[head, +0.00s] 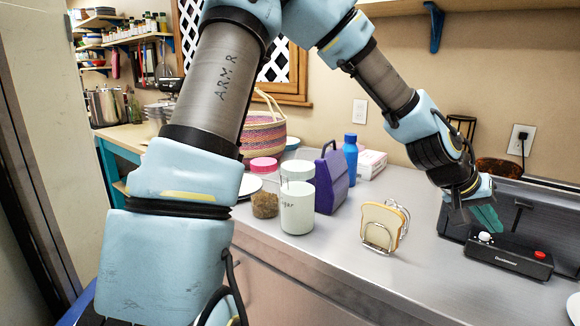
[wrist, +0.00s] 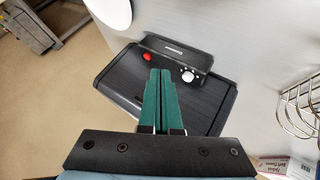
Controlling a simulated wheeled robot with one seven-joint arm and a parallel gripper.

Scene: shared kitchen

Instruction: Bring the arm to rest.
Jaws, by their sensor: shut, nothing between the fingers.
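My arm reaches across the head view from the left, over the top, and down to the right. My gripper (head: 486,216) hangs over the black appliance (head: 510,258), which has a red button and a white knob on its front. In the wrist view my gripper (wrist: 160,75) shows two green fingers side by side, shut with nothing between them. They lie in front of the appliance's dark top (wrist: 205,98) in that view. Whether the fingertips touch the appliance I cannot tell.
A metal rack with bread slices (head: 381,226) stands left of the appliance. The counter's front middle (head: 330,250) is clear. A white plate (head: 573,308) is at the right edge.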

